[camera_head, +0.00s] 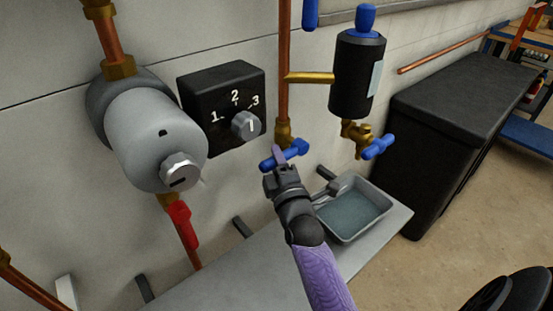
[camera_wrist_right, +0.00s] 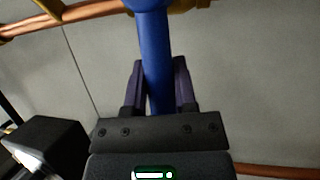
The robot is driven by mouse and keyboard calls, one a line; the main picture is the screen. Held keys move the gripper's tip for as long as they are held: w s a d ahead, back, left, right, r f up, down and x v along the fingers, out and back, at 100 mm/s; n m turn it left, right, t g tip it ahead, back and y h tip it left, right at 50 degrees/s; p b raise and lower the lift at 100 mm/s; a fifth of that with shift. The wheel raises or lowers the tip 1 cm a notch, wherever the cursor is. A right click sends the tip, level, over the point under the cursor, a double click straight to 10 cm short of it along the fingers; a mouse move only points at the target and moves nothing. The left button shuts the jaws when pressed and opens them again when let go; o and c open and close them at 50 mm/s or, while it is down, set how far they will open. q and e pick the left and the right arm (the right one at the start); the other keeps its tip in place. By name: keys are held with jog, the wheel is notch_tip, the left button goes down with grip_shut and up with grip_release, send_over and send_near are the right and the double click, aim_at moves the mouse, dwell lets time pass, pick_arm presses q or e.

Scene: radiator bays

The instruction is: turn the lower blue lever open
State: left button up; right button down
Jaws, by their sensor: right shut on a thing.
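The lower blue lever (camera_head: 299,147) sits on a brass valve at the bottom of the vertical copper pipe (camera_head: 283,104). In the head view it lies crosswise to the pipe. My right gripper (camera_head: 277,160) reaches up from below and is shut on this lever, its fingers covering part of it. In the right wrist view the blue lever (camera_wrist_right: 157,40) runs between the two dark fingers, along their length. Another blue lever (camera_head: 310,14) is partly cut off at the top. My left gripper is not in view.
A black cylinder (camera_head: 352,90) with a blue-handled drain valve (camera_head: 378,146) hangs to the right. A grey tray (camera_head: 378,222) stands on the shelf (camera_head: 240,275) close to my right arm. A grey valve head (camera_head: 155,135), numbered dial box (camera_head: 222,105) and red handle (camera_head: 181,222) are left.

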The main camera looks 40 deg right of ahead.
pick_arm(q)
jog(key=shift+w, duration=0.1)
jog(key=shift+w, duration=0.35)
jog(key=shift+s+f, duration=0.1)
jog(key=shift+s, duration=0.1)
pick_arm(e)
jog(key=shift+f, duration=0.15)
